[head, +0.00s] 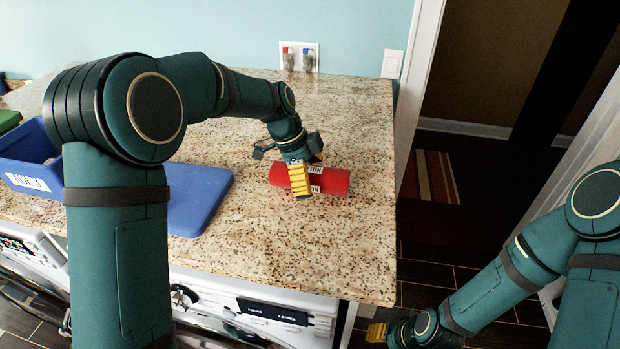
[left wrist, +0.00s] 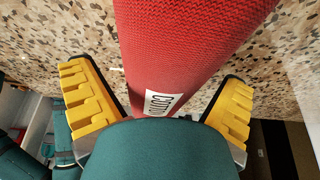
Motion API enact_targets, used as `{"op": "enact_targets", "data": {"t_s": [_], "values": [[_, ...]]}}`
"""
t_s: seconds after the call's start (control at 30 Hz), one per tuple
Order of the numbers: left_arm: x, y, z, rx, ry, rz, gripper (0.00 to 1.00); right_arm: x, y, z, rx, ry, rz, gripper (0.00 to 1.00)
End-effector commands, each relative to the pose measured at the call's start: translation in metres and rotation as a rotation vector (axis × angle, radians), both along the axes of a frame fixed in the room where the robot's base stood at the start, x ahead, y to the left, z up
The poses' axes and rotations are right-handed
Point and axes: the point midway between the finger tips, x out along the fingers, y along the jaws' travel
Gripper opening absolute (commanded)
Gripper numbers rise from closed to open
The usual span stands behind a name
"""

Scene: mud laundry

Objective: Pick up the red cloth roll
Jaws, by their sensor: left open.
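The red cloth roll (head: 335,181) lies on its side on the speckled counter, with white labels on it. My left gripper (head: 300,180) is over the roll in the head view, its yellow finger pad in front of the roll's left part. In the left wrist view the red roll (left wrist: 190,50) runs between the two spread yellow fingers (left wrist: 160,108), with gaps showing on both sides. The left gripper is open and holds nothing. My right gripper (head: 377,332) is low at the bottom, beyond the counter's right edge; only a bit of yellow finger shows.
The speckled counter (head: 330,240) has clear room around the roll. A blue board (head: 195,195) and a blue labelled bin (head: 25,160) lie to the left. Wall taps (head: 299,57) are at the back. A white front-loading machine (head: 220,300) stands below; a doorway is at right.

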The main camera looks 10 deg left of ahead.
Motion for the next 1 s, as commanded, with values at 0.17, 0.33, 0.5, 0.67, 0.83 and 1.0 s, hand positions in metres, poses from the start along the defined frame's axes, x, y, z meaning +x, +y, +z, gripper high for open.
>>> {"op": "enact_targets", "data": {"t_s": [0.17, 0.33, 0.5, 0.67, 0.83, 1.0], "values": [[0.0000, -0.0039, -0.0094, 0.000, -0.001, 0.000, 0.99, 0.0000, 0.0000, -0.0002, 0.000, 0.000, 0.000, 0.47], [0.0001, -0.0038, -0.0095, 0.000, -0.001, 0.000, 0.99, 0.0000, 0.0000, -0.0002, 0.000, 0.000, 0.000, 0.47], [0.0001, -0.0038, -0.0094, 0.000, -0.001, 0.000, 0.46, 0.0000, 0.0000, -0.0002, 0.000, 0.000, 0.000, 0.47], [0.0001, -0.0036, -0.0093, 0.000, -0.001, 0.000, 0.22, 0.0000, 0.0000, -0.0002, 0.000, 0.000, 0.000, 0.47], [0.0002, -0.0037, -0.0090, 0.000, -0.002, 0.001, 0.22, 0.0000, 0.0000, -0.0002, 0.000, 0.000, 0.000, 0.47], [0.0008, -0.0039, -0.0023, -0.001, -0.004, 0.001, 0.22, 0.0001, -0.0001, 0.0002, 0.000, 0.000, 0.000, 0.47]]}}
